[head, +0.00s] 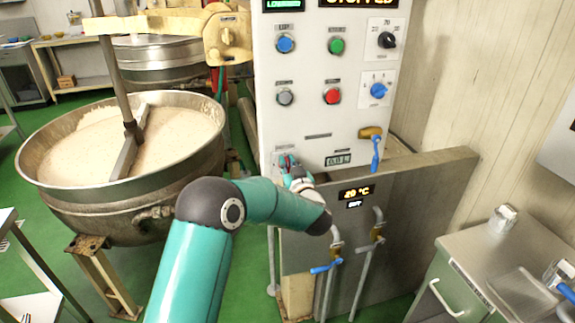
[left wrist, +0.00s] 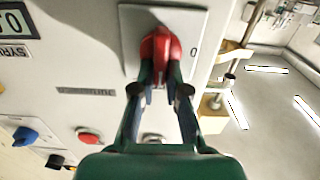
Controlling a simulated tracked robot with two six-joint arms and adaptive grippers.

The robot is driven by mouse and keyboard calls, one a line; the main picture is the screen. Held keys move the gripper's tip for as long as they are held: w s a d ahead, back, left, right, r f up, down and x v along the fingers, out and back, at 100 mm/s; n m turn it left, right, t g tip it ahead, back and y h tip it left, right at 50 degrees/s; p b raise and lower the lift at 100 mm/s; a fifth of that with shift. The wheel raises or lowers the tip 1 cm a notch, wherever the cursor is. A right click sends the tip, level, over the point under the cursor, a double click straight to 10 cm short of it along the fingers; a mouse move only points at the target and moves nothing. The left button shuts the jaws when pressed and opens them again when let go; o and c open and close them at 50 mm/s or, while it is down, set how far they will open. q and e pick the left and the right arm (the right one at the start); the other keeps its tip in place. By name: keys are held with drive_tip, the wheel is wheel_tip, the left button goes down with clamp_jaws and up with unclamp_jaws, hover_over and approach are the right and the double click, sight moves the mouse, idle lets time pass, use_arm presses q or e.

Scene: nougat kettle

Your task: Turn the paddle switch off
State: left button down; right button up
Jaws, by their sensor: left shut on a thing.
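The red switch knob (left wrist: 160,50) sits on a pale square plate (left wrist: 130,25) on the white control panel (head: 318,120), with a "0" mark to its right in the left wrist view. My left gripper (head: 288,163) is at the lower left of the panel in the head view. In the left wrist view its two fingers (left wrist: 160,78) are closed around the red knob. In the head view the gripper mostly hides the knob. The paddle (head: 125,160) stands in the white mass in the near kettle (head: 75,203). A display at the panel's top reads "STOPPED" (head: 362,3).
Above my left gripper are a grey button (head: 285,97), a red button (head: 332,95), a blue button (head: 285,44) and a green button (head: 337,46). A brass valve with a blue handle (head: 375,155) juts out to the right. A metal cabinet (head: 500,255) stands at right.

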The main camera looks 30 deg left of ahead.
use_arm(q)
drive_tip(key=shift+f+n+b, duration=0.15)
drive_tip(key=shift+n+b, duration=0.25)
drive_tip(key=shift+b, duration=0.3)
drive_tip(key=shift+s+a+f+n+b, duration=0.25)
drive_tip(key=shift+f+n+b, duration=0.1)
drive_tip(key=shift+n+b, duration=2.85)
drive_tip(key=shift+s+a+f+n+b, duration=0.1)
drive_tip(key=shift+s+f+n+b, duration=0.2)
drive_tip(key=shift+n+b, duration=2.85)
drive_tip(key=shift+s+a+f+n+b, duration=0.2)
drive_tip(key=shift+f+n+b, duration=0.2)
drive_tip(key=shift+n+b, duration=2.8)
drive_tip(key=shift+m+b, duration=1.05)
drive_tip(key=c, duration=1.2)
unclamp_jaws()
drive_tip(key=shift+r, duration=0.15)
drive_tip(key=v, duration=1.2)
